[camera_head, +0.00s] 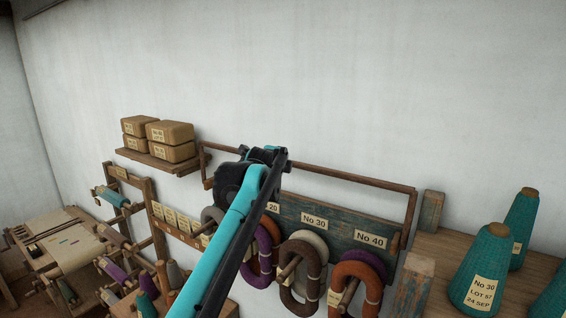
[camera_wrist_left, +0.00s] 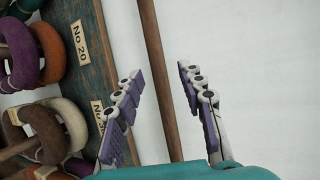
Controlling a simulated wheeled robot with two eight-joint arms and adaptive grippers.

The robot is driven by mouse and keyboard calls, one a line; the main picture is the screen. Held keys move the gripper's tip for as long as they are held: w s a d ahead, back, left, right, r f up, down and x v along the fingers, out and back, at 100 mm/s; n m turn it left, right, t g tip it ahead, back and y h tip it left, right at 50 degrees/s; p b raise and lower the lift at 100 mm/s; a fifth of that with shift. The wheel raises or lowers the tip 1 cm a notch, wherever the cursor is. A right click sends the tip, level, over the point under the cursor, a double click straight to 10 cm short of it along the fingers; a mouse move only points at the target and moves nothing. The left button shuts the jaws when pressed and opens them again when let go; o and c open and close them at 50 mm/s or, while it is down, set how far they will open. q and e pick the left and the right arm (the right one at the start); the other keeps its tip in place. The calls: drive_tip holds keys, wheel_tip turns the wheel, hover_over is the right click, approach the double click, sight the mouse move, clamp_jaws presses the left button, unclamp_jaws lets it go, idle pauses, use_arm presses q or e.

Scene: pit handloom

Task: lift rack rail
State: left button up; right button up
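The rack rail (camera_head: 350,177) is a thin brown wooden bar on upright end arms, above a blue-green board with hanks on pegs. Its middle-left part is hidden behind my left arm in the head view. In the left wrist view the rail (camera_wrist_left: 161,80) runs up the picture between the fingers of my left gripper (camera_wrist_left: 159,74). The fingers are spread, with gaps on both sides of the rail; whether they reach around it in depth is unclear. The fingers cannot be made out in the head view. My right gripper is not in view.
The number board (camera_head: 340,233) and hanging yarn hanks (camera_head: 302,275) are below the rail. Teal yarn cones (camera_head: 484,270) stand on a wooden shelf at right. Wrapped packs (camera_head: 170,132) sit on a wall shelf at left. The wall (camera_head: 330,80) above is bare.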

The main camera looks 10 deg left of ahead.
use_arm(q)
drive_tip(key=v, duration=0.6)
drive_tip(key=shift+s, duration=0.25)
drive_tip(key=shift+r, duration=0.15)
drive_tip(key=c, duration=0.4)
drive_tip(key=shift+a+f, duration=0.25)
drive_tip(key=shift+f, duration=0.1)
drive_tip(key=c, duration=0.5)
wheel_tip(320, 180, down, 6)
drive_tip(key=s+a+n+g+h+b, duration=0.1)
drive_tip(key=s+a+n+b, duration=0.1)
drive_tip(key=n+b, duration=0.3)
drive_tip(key=shift+a+f, duration=0.15)
drive_tip(key=shift+a, duration=0.35)
drive_tip(key=s+a+r+n+t+h+b, duration=0.35)
drive_tip(key=n+h+b, duration=0.25)
drive_tip(key=n+b, duration=0.3)
drive_tip(key=p+x, duration=0.4)
drive_tip(key=x, duration=0.9)
drive_tip(key=shift+w+d+f+n, duration=0.2)
drive_tip(key=shift+f+n, duration=0.05)
drive_tip(key=shift+n, duration=0.15)
